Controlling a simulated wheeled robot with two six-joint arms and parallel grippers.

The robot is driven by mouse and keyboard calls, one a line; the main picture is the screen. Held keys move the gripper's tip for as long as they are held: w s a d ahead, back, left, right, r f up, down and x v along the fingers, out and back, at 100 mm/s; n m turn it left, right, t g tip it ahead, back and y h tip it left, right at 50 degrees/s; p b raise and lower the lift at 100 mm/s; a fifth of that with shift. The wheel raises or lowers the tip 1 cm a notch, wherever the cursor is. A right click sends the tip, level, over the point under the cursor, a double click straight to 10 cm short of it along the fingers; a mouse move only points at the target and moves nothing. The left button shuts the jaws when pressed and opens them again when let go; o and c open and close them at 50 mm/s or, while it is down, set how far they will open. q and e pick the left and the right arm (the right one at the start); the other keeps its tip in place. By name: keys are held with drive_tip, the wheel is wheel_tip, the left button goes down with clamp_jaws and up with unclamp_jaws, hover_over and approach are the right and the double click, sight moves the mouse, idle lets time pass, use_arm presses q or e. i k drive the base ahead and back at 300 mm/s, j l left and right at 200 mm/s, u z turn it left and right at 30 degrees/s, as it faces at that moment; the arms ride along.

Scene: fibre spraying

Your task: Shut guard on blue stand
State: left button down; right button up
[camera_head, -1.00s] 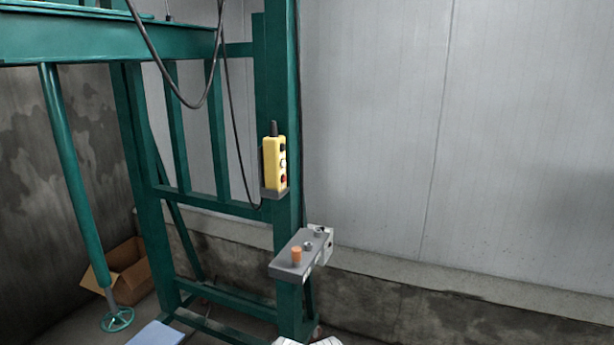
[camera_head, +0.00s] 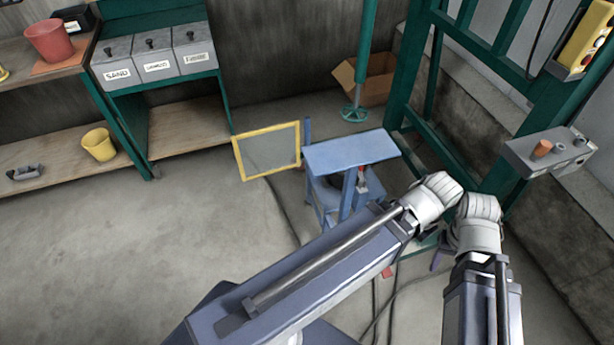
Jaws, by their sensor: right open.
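The blue stand (camera_head: 352,150) is a small table-like frame on the floor, right of centre. A guard (camera_head: 267,151), a yellow-framed see-through panel, stands out from its left side, swung open. A small red-topped part (camera_head: 361,178) shows under the stand's top. My left arm reaches across the front of the stand and hides part of its lower right; its gripper fingers do not show. My right gripper (camera_head: 440,258) is mostly hidden behind my right arm, low and right of the stand. It is open and apart from the guard.
A green frame (camera_head: 408,75) with a grey button box (camera_head: 549,150) stands on the right. A cardboard box (camera_head: 372,78) lies behind the stand. Shelves with bins (camera_head: 156,68) and a yellow bucket (camera_head: 98,144) are at left. The floor at left is clear; cables lie near my arms.

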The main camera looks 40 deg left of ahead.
sight(295, 123)
drive_tip(key=u, duration=1.05)
